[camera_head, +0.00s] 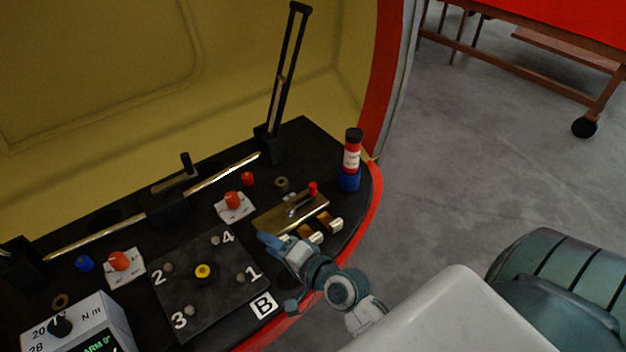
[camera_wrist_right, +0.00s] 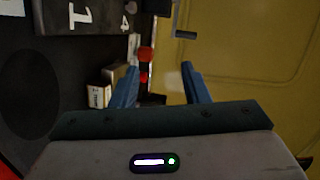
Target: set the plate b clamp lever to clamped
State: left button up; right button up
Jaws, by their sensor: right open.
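Plate B is a dark square plate (camera_head: 215,298) on the black desk, with a yellow-ringed centre, several grey bolt heads, numbers 1 to 4 and a white B label (camera_head: 263,305). A lever with a red tip (camera_head: 312,188) stands on a brass plate (camera_head: 270,221) behind and right of it; I cannot tell for certain that this is the plate B clamp lever, nor its setting. My right gripper (camera_head: 276,242) is above the desk, in front of the brass plate. In the right wrist view its blue fingers (camera_wrist_right: 160,86) are apart with nothing held. My left gripper is not in view.
A red knob (camera_head: 233,200) on a white card stands behind plate B. A black lever (camera_head: 186,161) on a block and a tall black handle (camera_head: 285,80) rise at the back. A red-and-blue bottle (camera_head: 352,160) stands near the desk's right edge. Brass blocks (camera_head: 334,223) lie beside my gripper.

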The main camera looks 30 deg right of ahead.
jog(key=w+d+r+m+t+h, duration=0.3)
jog(key=w+m+t+h, duration=0.1)
jog(key=m, duration=0.5)
jog(key=m+g+h, duration=0.5)
jog(key=m+h, duration=0.8)
jog(key=m, duration=1)
send_near(312, 188)
jog(key=shift+x, duration=1.2)
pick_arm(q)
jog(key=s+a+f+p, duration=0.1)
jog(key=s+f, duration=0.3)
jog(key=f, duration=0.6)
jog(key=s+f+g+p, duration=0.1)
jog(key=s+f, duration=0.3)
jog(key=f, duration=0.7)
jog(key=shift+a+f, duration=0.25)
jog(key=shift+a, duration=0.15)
pick_arm(e)
jog(key=shift+g, duration=0.3)
jog(key=x, duration=1)
jog(key=shift+w+d+r, duration=0.15)
jog(key=shift+w, duration=0.1)
grip_shut()
